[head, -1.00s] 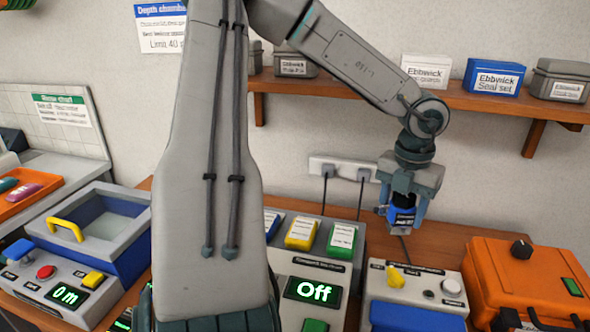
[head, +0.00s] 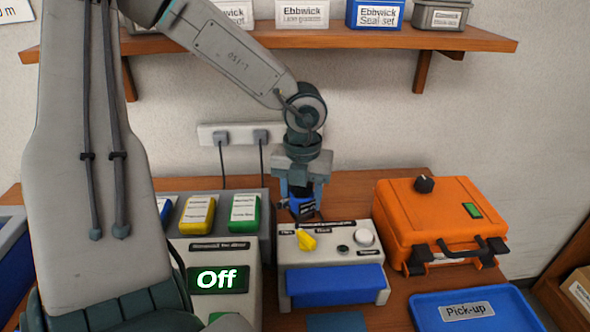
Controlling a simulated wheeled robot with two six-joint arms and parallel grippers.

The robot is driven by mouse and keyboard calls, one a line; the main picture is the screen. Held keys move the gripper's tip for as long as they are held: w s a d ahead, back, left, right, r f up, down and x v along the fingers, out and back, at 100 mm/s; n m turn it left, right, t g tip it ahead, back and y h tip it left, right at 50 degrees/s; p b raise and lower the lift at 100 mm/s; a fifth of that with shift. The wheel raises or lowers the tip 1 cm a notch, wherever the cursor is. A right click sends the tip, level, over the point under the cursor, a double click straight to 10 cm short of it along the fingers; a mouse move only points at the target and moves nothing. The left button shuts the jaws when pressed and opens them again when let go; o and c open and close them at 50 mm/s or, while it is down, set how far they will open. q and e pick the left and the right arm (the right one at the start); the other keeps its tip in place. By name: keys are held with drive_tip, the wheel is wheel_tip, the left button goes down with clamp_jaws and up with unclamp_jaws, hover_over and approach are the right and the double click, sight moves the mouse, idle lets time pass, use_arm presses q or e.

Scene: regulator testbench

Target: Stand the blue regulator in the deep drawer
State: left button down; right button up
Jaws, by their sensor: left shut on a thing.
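My left gripper (head: 301,196) points down and is shut on the blue regulator (head: 302,206). Only a small blue and dark part of the regulator shows below the fingers. It appears at the back edge of a grey unit (head: 345,238) with a yellow knob; I cannot tell whether it touches anything. This unit has a wide blue front (head: 335,285), which may be a drawer, and it looks closed. My right gripper is out of view.
An orange case (head: 440,215) stands right of the unit, with a blue Pick-up tray (head: 425,312) in front. A grey box with an "Off" display (head: 219,280) stands left, below yellow and green blocks. A shelf (head: 385,40) with boxes runs above. My arm covers the left.

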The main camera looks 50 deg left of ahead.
sight(301, 213)
use_arm(q)
drive_tip(key=shift+f, duration=2.5)
drive_tip(key=c, duration=0.5)
unclamp_jaws()
